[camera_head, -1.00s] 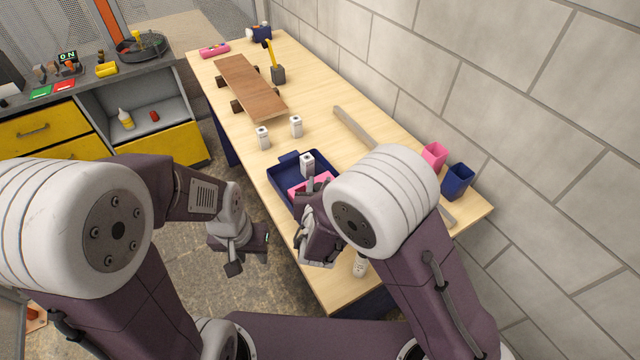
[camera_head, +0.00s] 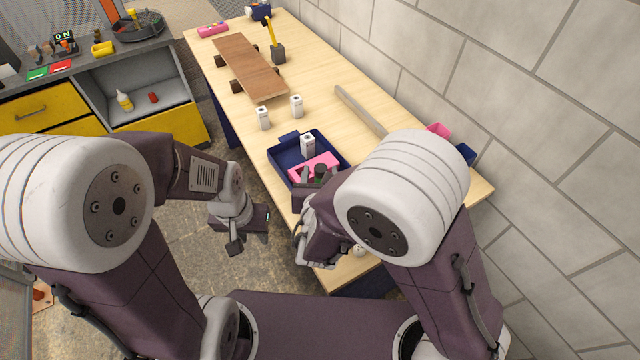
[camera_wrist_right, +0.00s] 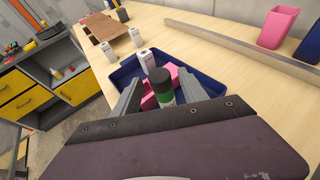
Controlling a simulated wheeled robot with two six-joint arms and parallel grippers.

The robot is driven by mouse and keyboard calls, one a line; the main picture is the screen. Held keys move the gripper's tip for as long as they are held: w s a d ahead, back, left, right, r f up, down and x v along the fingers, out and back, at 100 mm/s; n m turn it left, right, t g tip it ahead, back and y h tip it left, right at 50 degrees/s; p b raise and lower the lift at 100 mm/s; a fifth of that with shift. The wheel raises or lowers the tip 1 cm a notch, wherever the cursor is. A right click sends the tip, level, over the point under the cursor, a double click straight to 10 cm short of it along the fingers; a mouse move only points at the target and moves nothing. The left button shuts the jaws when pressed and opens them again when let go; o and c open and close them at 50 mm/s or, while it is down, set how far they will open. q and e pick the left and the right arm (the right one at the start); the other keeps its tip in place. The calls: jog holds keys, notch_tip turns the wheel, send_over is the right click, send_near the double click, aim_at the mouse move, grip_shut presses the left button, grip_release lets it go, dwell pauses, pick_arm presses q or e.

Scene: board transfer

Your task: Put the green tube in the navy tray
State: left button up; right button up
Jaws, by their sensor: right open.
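The green tube (camera_wrist_right: 166,97), with a dark cap, stands between the fingers of my right gripper (camera_wrist_right: 166,100) in the right wrist view. The fingers are open on either side of it. In the head view the tube's dark cap (camera_head: 321,171) shows at the near part of the navy tray (camera_head: 281,155), by my right gripper (camera_head: 316,180). The tube's lower end is hidden, so I cannot tell if it touches the tray floor. My left gripper (camera_head: 240,240) hangs off the table's left side; its jaws are unclear.
The tray also holds a pink block (camera_head: 318,163) and a white box (camera_head: 307,146). Two white boxes (camera_head: 263,117) stand beyond it, before a wooden board (camera_head: 248,68). A long strip (camera_head: 360,110) lies right of the tray. A pink cup (camera_wrist_right: 279,27) stands near the wall.

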jog(key=v, duration=0.7)
